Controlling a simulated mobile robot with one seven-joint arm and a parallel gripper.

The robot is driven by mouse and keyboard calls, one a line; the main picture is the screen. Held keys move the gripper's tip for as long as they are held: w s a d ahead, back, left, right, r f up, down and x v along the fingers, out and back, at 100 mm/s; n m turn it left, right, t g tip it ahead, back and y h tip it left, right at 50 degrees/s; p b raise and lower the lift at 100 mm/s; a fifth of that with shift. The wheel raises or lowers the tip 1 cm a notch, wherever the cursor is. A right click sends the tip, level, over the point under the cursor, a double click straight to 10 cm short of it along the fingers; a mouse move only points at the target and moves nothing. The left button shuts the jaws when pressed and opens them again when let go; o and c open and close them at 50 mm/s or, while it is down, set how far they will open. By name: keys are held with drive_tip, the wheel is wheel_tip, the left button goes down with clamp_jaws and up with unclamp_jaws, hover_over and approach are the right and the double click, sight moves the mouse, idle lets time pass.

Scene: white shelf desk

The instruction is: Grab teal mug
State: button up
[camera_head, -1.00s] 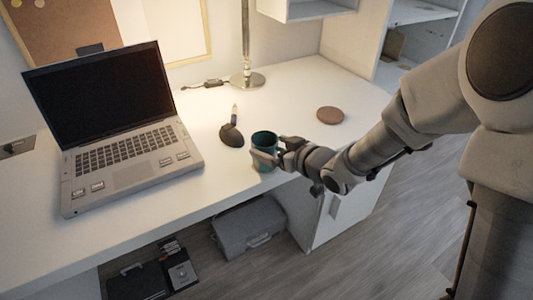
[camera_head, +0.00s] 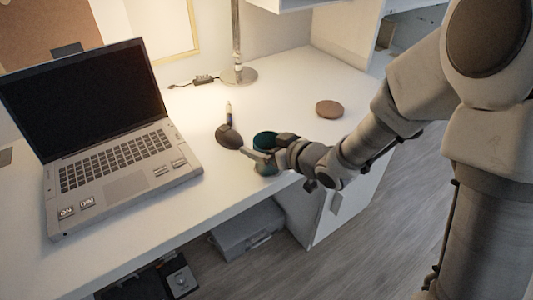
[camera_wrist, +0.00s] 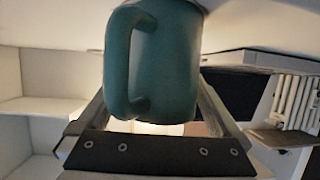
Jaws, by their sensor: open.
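The teal mug (camera_head: 264,140) stands near the front edge of the white desk, partly hidden behind my gripper. My gripper (camera_head: 262,160) is at the mug, reaching in from the right. In the wrist view the mug (camera_wrist: 168,70) fills the middle, with its handle on the left side. The open jaws of my gripper (camera_wrist: 160,110) lie on either side of the mug's lower part. I cannot tell whether either finger touches it.
An open laptop (camera_head: 118,165) stands to the left. A brown round coaster (camera_head: 329,109) lies to the right, and a lamp base (camera_head: 239,75) stands at the back.

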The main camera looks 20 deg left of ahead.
drive_tip(key=c, duration=1.4)
drive_tip(key=shift+c, duration=0.9)
drive_tip(key=shift+r, duration=0.1)
